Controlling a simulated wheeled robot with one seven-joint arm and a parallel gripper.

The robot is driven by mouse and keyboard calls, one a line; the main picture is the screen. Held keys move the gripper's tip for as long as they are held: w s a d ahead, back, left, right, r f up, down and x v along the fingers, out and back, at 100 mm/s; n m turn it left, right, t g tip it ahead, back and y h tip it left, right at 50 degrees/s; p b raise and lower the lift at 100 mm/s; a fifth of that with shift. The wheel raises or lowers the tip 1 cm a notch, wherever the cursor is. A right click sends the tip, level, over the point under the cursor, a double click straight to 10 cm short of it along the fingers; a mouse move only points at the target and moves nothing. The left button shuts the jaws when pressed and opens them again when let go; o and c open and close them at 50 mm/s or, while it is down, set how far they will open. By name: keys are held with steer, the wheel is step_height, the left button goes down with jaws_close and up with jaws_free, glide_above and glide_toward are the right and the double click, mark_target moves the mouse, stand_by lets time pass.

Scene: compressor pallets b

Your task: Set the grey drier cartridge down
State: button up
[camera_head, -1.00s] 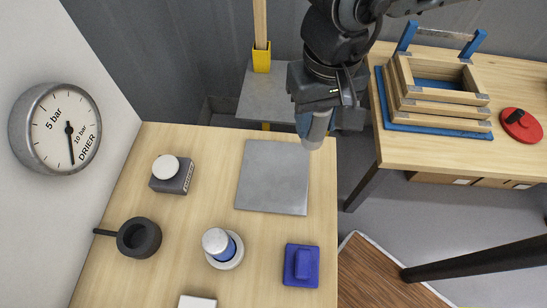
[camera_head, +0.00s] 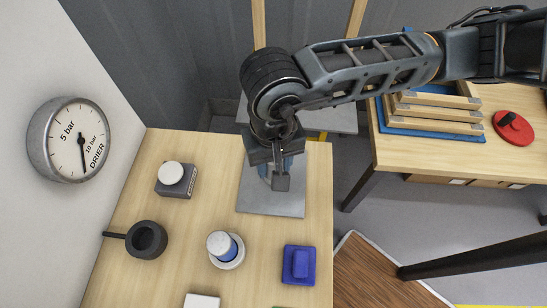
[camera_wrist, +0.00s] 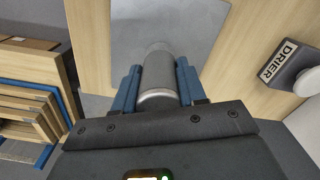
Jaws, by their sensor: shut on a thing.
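My gripper (camera_head: 273,176) is over the grey square plate (camera_head: 272,207) on the near table, pointing down. In the wrist view my gripper (camera_wrist: 157,88) has its two blue fingers shut on the grey drier cartridge (camera_wrist: 158,72), a smooth grey cylinder with a bright metal rim at the near end. The cartridge's far end shows against the plate (camera_wrist: 202,20). Whether it touches the plate I cannot tell. In the head view my gripper hides most of the cartridge.
A dark block labelled DRIER with a white knob (camera_head: 171,174), a black cup with a handle (camera_head: 147,240), a white-and-blue cylinder in a round holder (camera_head: 222,246) and a blue block (camera_head: 299,265) stand around the plate. Wooden frames (camera_head: 435,112) and a red disc (camera_head: 513,126) are on the right table.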

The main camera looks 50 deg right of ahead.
steer(key=shift+f+b, duration=0.25)
steer(key=shift+b, duration=0.05)
steer(key=o, duration=1.2)
steer(key=shift+r, duration=0.1)
steer(key=shift+c, duration=0.2)
steer(key=shift+r, duration=0.1)
steer(key=shift+r+p, duration=0.2)
steer(key=shift+p, duration=0.25)
step_height(320, 180, up, 12)
steer(key=shift+f+b, duration=0.15)
steer(key=shift+b, duration=0.5)
